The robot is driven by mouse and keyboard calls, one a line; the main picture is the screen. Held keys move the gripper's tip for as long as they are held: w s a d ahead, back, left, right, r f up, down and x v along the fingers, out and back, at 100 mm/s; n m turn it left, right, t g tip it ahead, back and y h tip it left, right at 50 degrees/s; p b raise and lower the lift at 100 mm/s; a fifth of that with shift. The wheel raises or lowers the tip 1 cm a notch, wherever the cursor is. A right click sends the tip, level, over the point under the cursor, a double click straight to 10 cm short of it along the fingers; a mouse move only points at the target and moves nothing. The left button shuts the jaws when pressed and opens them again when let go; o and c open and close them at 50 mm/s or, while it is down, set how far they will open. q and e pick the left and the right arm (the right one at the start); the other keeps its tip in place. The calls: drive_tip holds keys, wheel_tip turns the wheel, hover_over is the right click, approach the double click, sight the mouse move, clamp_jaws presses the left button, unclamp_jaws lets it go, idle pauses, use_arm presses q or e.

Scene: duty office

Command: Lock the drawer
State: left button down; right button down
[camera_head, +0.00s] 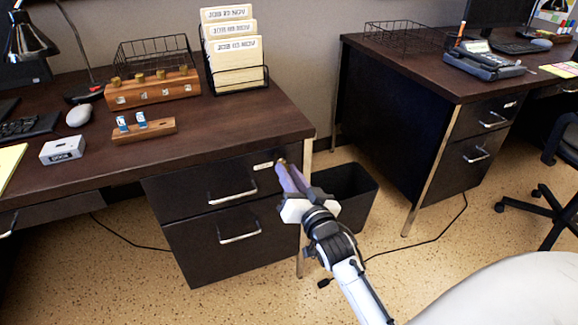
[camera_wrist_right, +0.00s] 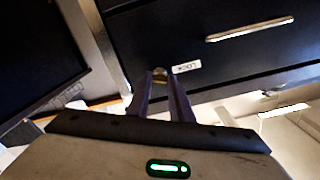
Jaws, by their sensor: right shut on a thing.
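The top drawer (camera_head: 225,185) of the near desk is dark, with a silver handle (camera_head: 233,192), and looks pushed in flush. A small white label reading LOCK (camera_wrist_right: 187,67) is on its front near the right edge, beside a small brass piece (camera_wrist_right: 160,71). My right gripper (camera_head: 283,168) reaches up to this corner, its fingers (camera_wrist_right: 161,84) shut on the brass piece. The fingers hide part of it, and I cannot tell whether it is a key or a lock knob, or which way it is turned. My left gripper is not in view.
A lower drawer (camera_head: 225,245) is below. A black bin (camera_head: 350,190) stands on the floor right of the desk, close behind my right gripper. The desk top holds a wooden block with brass knobs (camera_head: 152,90), a file rack (camera_head: 240,80) and a small wooden stand (camera_head: 145,132).

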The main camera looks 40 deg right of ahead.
drive_tip(key=shift+r+m+p, duration=0.2)
drive_tip(key=shift+m+p, duration=0.15)
drive_tip(key=shift+m, duration=0.25)
drive_tip(key=shift+m+p, duration=0.8)
drive_tip(key=shift+m, duration=0.1)
drive_tip(key=m+p, duration=0.2)
drive_tip(key=m, duration=0.2)
drive_tip(key=shift+f, duration=0.1)
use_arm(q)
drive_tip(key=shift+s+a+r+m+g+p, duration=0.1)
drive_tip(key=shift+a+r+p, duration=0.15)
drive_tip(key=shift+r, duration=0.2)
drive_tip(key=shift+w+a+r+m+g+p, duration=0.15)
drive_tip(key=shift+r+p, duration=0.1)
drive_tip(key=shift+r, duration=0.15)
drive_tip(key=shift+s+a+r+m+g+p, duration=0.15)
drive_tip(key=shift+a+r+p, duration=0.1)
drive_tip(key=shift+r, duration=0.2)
use_arm(e)
drive_tip(key=shift+f+m, duration=0.1)
drive_tip(key=shift+m, duration=3)
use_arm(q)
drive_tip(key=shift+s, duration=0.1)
